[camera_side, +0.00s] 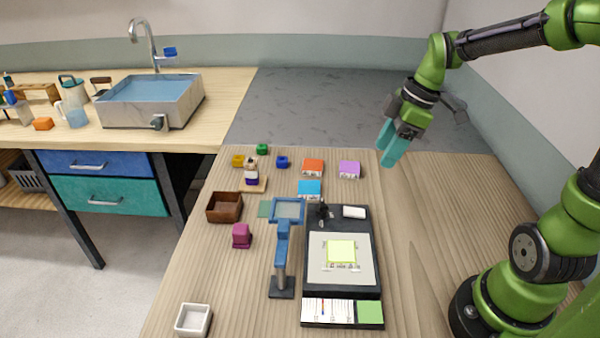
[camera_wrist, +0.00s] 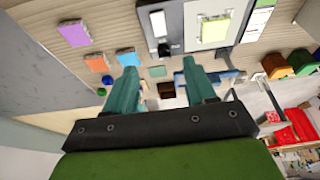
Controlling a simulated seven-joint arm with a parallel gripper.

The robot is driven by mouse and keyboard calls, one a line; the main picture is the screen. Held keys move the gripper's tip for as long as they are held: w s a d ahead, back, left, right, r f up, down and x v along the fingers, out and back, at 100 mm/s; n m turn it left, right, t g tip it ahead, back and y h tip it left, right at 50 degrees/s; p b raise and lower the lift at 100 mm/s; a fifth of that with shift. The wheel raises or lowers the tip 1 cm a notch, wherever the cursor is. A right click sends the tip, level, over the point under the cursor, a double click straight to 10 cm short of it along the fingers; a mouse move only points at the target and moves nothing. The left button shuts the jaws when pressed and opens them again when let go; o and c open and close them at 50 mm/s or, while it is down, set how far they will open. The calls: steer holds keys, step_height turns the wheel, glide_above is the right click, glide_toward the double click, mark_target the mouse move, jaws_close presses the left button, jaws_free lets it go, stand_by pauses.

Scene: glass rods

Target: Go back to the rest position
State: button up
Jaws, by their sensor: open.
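My gripper (camera_side: 391,147) has teal fingers and is raised above the back right part of the wooden table (camera_side: 420,220). In the wrist view my gripper (camera_wrist: 172,82) shows two teal fingers spread apart with nothing between them. It touches nothing that I can see. My green arm reaches in from the right in the side view.
A black board (camera_side: 312,222) with a yellow-green square stands mid-table, beside a blue stand (camera_side: 282,240). Orange (camera_side: 313,167), purple (camera_side: 349,169) and blue (camera_side: 309,189) boxes lie behind. A brown box (camera_side: 224,207) and white dish (camera_side: 193,320) are left. Table right of the board is clear.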

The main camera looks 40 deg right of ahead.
steer(key=shift+r, duration=0.2)
steer(key=s+a+r+m+t, duration=0.4)
steer(key=s+a+m, duration=0.2)
steer(key=m, duration=0.7)
steer(key=shift+s+a+r+t+h, duration=0.3)
steer(key=shift+s+a+r+t, duration=0.1)
steer(key=shift+s, duration=0.75)
